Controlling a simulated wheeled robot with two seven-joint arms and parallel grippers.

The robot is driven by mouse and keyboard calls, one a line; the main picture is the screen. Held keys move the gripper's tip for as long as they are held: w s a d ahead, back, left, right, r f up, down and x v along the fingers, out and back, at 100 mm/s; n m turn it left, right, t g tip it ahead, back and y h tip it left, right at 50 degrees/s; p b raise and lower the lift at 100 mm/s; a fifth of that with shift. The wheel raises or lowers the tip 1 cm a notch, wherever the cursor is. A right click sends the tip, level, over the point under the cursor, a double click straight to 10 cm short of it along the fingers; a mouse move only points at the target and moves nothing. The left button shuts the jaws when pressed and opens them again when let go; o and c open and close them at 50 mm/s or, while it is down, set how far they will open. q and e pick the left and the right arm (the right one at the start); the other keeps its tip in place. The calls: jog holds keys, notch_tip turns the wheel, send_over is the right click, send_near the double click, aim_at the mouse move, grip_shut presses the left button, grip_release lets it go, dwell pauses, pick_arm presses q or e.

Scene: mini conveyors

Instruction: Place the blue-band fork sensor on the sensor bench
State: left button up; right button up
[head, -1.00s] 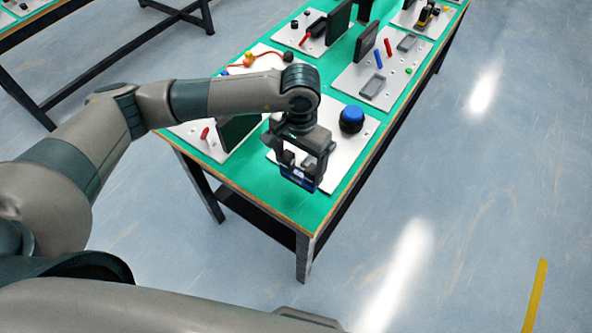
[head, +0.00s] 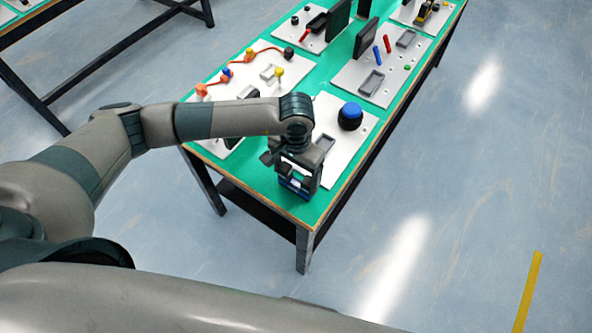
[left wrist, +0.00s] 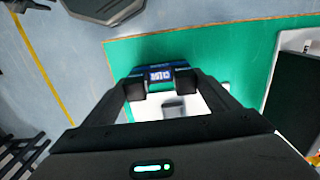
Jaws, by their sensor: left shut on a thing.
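My left gripper (head: 296,183) is shut on a dark blue fork sensor (head: 292,190), held over the near end of the green-topped bench (head: 318,208). In the left wrist view the sensor (left wrist: 158,71) sits between the fingertips (left wrist: 159,86), with a blue band and white lettering. Green bench top (left wrist: 205,48) shows beyond it. A white plate (head: 345,160) with a grey recessed piece (head: 326,142) lies just behind the gripper. Whether the sensor touches the bench or plate cannot be told. My right gripper is not in view.
A large blue button (head: 350,114) stands on the white plate, right of the gripper. Other plates behind carry orange cables (head: 238,75), upright dark panels (head: 365,38) and small coloured parts. Open floor lies right of the bench.

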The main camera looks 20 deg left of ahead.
aim_at(296, 184)
pick_arm(q)
jog(key=shift+f+b, duration=0.2)
jog(key=shift+b, duration=0.15)
jog(key=o, duration=1.2)
jog(key=shift+c, duration=0.2)
jog(key=shift+o, duration=0.3)
jog(key=shift+r, duration=0.1)
jog(key=shift+r+p, duration=0.2)
jog(key=shift+p, duration=0.15)
notch_tip(296, 184, up, 12)
jog(key=b, duration=0.5)
jog(key=shift+b, duration=0.4)
jog(key=shift+f, duration=0.15)
